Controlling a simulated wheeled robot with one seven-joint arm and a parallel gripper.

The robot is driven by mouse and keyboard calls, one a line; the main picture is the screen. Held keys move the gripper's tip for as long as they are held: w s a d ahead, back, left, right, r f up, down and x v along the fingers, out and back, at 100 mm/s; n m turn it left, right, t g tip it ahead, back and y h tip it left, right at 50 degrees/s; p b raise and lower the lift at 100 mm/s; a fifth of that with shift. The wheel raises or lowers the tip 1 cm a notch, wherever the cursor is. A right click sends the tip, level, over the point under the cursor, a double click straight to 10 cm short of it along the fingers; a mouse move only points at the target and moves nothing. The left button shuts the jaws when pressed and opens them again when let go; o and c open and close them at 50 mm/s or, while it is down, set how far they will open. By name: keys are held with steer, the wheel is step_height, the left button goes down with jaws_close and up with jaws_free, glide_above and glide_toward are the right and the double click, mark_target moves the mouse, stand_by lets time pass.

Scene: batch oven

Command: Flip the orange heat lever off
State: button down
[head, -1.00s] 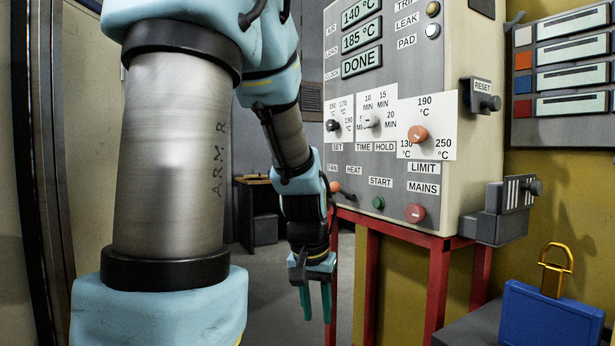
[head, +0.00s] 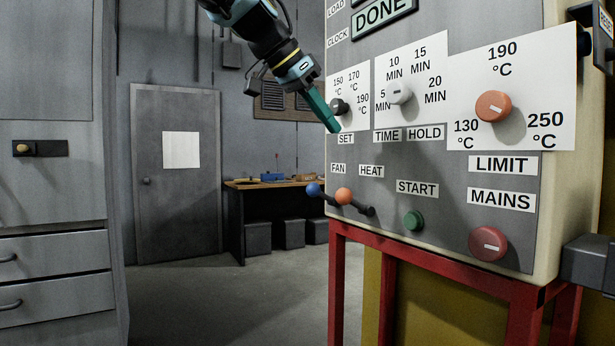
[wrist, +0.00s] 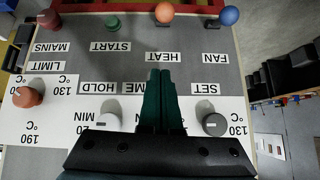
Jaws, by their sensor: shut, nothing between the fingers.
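The orange heat lever (head: 344,196) is a ball-ended lever sticking out from the panel's lower left, below the HEAT label (head: 371,171). It also shows at the top of the wrist view (wrist: 164,13). The blue-ended lever (head: 313,189) under FAN sits just left of it. My gripper (head: 334,128) has teal fingers, closed together and empty. It is in front of the panel near the SET label, above the orange lever and apart from it. In the wrist view the fingers (wrist: 161,75) point toward the HEAT label.
Near the levers are the green START button (head: 413,220), the red MAINS knob (head: 487,244), the black SET knob (head: 338,106), the white time knob (head: 400,93) and the orange limit knob (head: 493,106). A red stand (head: 430,277) carries the panel. Open floor lies to the left.

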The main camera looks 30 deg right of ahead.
steer(key=shift+w+r, duration=0.1)
steer(key=p, duration=0.2)
glide_above(353, 203)
step_height(353, 203, down, 7)
steer(key=f, duration=0.1)
steer(key=a+f, duration=0.1)
steer(key=shift+w+a+f, duration=0.1)
steer(key=shift+a+f, duration=0.1)
steer(key=shift+f, duration=0.2)
steer(key=shift+a+f, duration=0.2)
steer(key=shift+f, duration=0.3)
steer(key=shift+w+a+f+b, duration=0.1)
steer(key=shift+f+b, duration=0.1)
steer(key=shift+b, duration=0.35)
steer(key=shift+f+b, duration=0.15)
steer(key=shift+b, duration=0.35)
steer(key=shift+a+h, duration=0.1)
steer(key=shift+h, duration=0.2)
